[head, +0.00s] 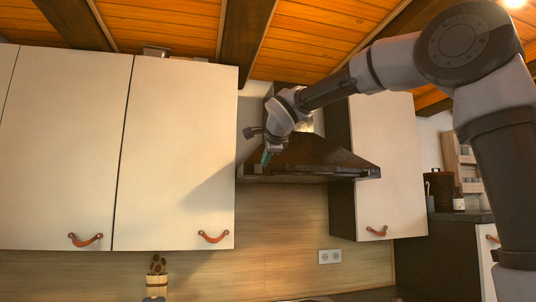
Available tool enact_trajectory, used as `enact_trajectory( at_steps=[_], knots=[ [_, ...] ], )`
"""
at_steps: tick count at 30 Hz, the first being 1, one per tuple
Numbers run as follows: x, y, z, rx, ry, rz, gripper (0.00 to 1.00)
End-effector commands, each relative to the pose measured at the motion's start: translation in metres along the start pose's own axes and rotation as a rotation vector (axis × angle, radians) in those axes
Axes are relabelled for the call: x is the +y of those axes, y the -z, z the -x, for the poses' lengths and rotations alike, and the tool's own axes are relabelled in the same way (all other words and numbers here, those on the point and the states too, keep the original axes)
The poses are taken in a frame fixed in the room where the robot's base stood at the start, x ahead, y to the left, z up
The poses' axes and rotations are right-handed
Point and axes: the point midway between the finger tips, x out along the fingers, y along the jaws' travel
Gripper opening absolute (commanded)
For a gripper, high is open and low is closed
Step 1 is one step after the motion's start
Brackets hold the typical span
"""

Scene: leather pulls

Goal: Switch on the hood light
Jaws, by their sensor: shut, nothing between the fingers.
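The dark range hood (325,160) hangs on the wall between the white cabinets, with a sloped canopy and a thin front band. My gripper (266,158) points down at the hood's left front, and its tip overlaps the canopy's left side in the picture. The fingers look closed and hold nothing. Whether the tip touches the hood cannot be told. No light switch can be made out; the front band is too small and dark to tell. No glow shows under the hood.
White upper cabinets with leather pulls flank the hood, at left (180,150) and right (385,160). Wooden beams cross the ceiling. A wall socket (330,256) and a utensil holder (155,284) are below. A dark canister (439,190) stands at right. The space below the hood is clear.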

Motion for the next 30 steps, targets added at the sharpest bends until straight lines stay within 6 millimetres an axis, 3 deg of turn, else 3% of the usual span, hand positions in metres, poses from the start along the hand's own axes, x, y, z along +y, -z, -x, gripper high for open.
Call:
enact_trajectory(
  at_steps=[6,12,30],
  knots=[
    [-0.002,0.001,-0.045,0.003,0.0,0.001,0.0],
    [-0.01,0.001,-0.068,0.002,0.001,0.0,0.0],
    [-0.011,0.0,-0.08,0.0,0.001,0.0,0.0]
  ],
)
